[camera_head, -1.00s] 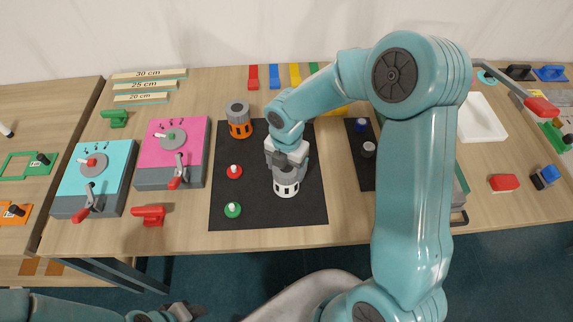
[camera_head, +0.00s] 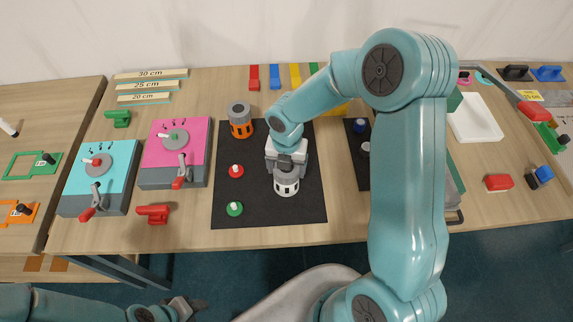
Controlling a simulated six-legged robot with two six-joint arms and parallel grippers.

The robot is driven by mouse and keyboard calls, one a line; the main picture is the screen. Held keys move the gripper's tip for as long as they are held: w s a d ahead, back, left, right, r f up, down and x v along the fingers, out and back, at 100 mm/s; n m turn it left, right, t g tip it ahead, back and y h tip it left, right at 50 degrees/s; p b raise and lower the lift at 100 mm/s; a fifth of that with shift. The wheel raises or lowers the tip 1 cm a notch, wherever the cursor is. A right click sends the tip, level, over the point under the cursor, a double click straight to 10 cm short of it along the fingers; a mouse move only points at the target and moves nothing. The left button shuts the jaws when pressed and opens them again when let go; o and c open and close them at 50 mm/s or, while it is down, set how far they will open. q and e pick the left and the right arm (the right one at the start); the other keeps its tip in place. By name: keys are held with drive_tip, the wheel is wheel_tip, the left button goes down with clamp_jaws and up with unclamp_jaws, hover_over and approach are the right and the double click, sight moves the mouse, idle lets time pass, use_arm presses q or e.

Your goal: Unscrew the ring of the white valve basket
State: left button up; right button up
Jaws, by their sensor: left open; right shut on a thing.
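The white valve basket (camera_head: 287,188) stands upright on the black mat (camera_head: 240,215), with its grey ring (camera_head: 288,173) on top. My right gripper (camera_head: 287,165) reaches down from above and is shut on the ring; the wrist hides part of it. My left gripper (camera_head: 188,306) is open and empty at the bottom of the view, in front of the table and well away from the basket.
An orange valve basket (camera_head: 241,127) with a grey top stands at the mat's back left. A red piece (camera_head: 236,171) and a green piece (camera_head: 235,208) lie on the mat's left. Pink (camera_head: 193,133) and cyan (camera_head: 117,158) crank boxes stand further left.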

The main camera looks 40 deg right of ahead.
drive_tip(key=shift+s+f+n+p, duration=0.1)
drive_tip(key=shift+n+p, duration=0.25)
drive_tip(key=shift+n, duration=0.3)
drive_tip(key=shift+s+f+n+p, duration=0.1)
drive_tip(key=shift+n+p, duration=0.25)
drive_tip(key=shift+n, duration=0.3)
drive_tip(key=n, duration=0.2)
drive_tip(key=shift+n, duration=0.3)
drive_tip(key=shift+n, duration=0.3)
drive_tip(key=shift+n, duration=1.4)
